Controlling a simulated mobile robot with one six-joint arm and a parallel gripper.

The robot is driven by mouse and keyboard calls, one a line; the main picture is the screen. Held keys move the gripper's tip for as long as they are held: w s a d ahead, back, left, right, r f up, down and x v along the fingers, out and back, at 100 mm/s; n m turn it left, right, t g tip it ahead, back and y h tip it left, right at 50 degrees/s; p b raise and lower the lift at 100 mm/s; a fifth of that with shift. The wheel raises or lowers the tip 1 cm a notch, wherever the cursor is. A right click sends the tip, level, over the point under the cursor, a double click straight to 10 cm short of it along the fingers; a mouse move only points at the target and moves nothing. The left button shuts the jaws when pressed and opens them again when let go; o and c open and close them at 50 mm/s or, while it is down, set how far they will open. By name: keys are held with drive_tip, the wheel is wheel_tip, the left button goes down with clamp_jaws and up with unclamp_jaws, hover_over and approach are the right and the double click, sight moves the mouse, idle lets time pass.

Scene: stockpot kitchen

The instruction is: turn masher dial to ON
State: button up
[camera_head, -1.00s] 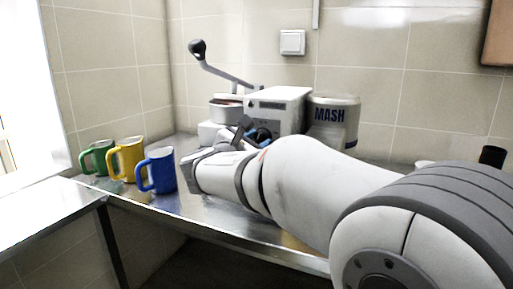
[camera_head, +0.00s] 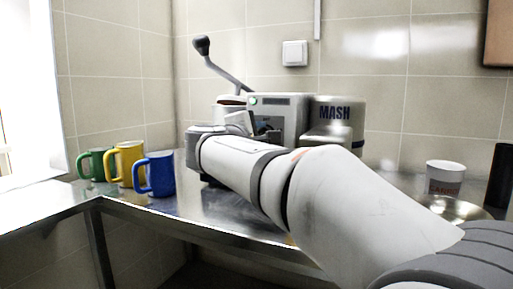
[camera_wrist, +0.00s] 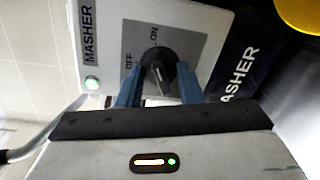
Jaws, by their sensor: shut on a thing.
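The masher (camera_head: 290,103) is a grey-white box on the metal counter, with a green light lit on its front. In the wrist view its face (camera_wrist: 195,22) carries a MASHER label, the lit green light (camera_wrist: 92,84) and a round black dial (camera_wrist: 157,62) with ON and OFF marked beside it. My gripper (camera_wrist: 158,82) is shut on the dial, with a blue finger on each side. The dial's exact pointing is hard to read. In the head view my arm hides the dial and my fingers.
Green (camera_head: 94,164), yellow (camera_head: 128,163) and blue (camera_head: 158,173) mugs stand on the counter at left. A MASH container (camera_head: 335,112) stands right of the masher. A long lever (camera_head: 222,72) rises at its left. A white cup (camera_head: 445,176) and metal bowl (camera_head: 458,208) are at right.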

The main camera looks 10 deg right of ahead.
drive_tip(key=shift+f+m+b, duration=0.1)
drive_tip(key=shift+m+b, duration=0.35)
drive_tip(key=shift+m, duration=0.15)
drive_tip(key=o, duration=1)
drive_tip(key=p+v, duration=0.1)
drive_tip(key=v, duration=0.7)
drive_tip(key=shift+p, duration=0.35)
